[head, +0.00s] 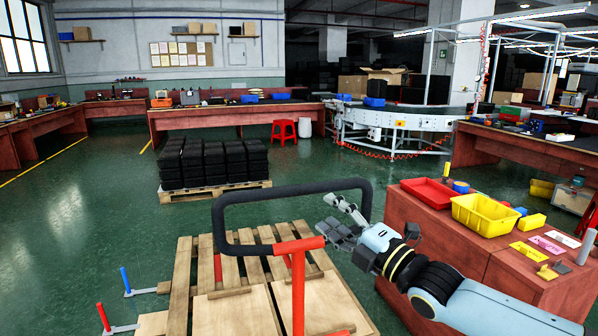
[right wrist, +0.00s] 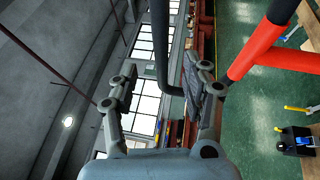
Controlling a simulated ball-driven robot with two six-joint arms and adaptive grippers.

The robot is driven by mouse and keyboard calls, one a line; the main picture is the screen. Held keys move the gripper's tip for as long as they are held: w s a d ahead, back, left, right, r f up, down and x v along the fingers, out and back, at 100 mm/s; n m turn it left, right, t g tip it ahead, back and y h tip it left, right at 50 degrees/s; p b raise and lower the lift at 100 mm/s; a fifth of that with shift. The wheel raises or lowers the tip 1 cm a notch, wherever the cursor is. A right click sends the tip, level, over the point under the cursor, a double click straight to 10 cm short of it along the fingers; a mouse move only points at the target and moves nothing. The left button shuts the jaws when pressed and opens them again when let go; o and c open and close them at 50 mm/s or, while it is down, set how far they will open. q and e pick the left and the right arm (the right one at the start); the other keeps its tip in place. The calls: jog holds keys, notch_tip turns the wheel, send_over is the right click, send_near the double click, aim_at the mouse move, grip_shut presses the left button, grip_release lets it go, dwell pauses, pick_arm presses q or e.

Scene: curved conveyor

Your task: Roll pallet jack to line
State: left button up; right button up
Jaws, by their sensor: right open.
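The pallet jack's black loop handle (head: 290,190) stands upright on a red stem (head: 298,285) in front of me. My right gripper (head: 334,217) is open at the loop's lower right corner, its fingers pointing left. It hides part of that corner. In the right wrist view the gripper (right wrist: 158,88) has its fingers spread, with the black handle bar (right wrist: 160,45) showing in the gap between them. I cannot tell whether a finger touches the bar. The red stem (right wrist: 250,60) is at upper right there. The curved conveyor line (head: 410,122) stands at the back right. My left gripper is out of view.
A wooden pallet (head: 180,285) lies around the stem's foot. Another pallet (head: 215,191) with black stacks stands beyond it. A red-brown bench (head: 470,262) with yellow and red bins stands close at right. Green floor (head: 90,215) is open at left.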

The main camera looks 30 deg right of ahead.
aim_at(303, 193)
jog(key=p+x, duration=0.1)
jog(key=x, duration=0.8)
jog(key=shift+p+x, duration=0.3)
jog(key=shift+x, duration=0.5)
jog(key=shift+f, duration=0.1)
jog(key=shift+c, duration=0.4)
grip_shut()
